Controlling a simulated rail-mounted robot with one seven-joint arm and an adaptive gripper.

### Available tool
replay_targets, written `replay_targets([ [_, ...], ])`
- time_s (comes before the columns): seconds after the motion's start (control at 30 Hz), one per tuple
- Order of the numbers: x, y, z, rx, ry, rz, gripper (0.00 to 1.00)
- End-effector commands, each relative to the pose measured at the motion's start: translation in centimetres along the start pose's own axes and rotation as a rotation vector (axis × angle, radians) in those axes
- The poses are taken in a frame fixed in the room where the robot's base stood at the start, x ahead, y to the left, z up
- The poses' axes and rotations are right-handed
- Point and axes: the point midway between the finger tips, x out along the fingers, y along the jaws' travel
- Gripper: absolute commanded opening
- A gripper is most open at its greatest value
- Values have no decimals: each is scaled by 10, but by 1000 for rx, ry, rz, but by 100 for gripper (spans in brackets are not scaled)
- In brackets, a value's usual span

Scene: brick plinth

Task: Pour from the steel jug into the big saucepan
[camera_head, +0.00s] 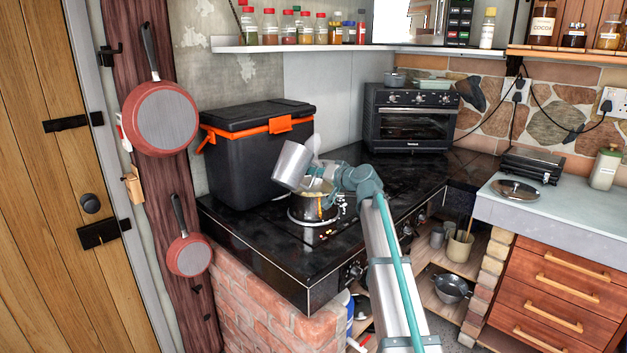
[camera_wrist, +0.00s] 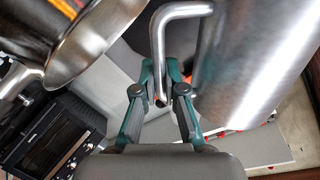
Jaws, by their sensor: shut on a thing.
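The steel jug (camera_head: 292,166) is held in the air, tilted, up and to the left of the big saucepan (camera_head: 305,212) in the head view. The saucepan stands on the black stove top, with yellow and orange colour at its rim. In the wrist view the jug's body (camera_wrist: 258,60) fills the right, and its bent handle (camera_wrist: 157,45) runs between the fingers of my gripper (camera_wrist: 165,82). My gripper is shut on that handle. The saucepan's rim (camera_wrist: 100,45) is at upper left there. The jug's inside is hidden, and I see no stream.
A black and orange cool box (camera_head: 245,155) stands close behind the jug on the stove top (camera_head: 265,245). A toaster oven (camera_head: 410,120) is at the back. A shelf with bottles (camera_head: 345,47) runs above. A lid (camera_head: 516,189) lies on the right counter. The stove's right part is clear.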

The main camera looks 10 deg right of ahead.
Motion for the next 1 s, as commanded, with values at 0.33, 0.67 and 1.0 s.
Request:
replay_targets([
  [0.33,0,1,2,47,-14,-5,0],
  [0.67,1,2,6,90,-27,-10,0],
  [1.0,1,3,10,134,-41,-14,0],
])
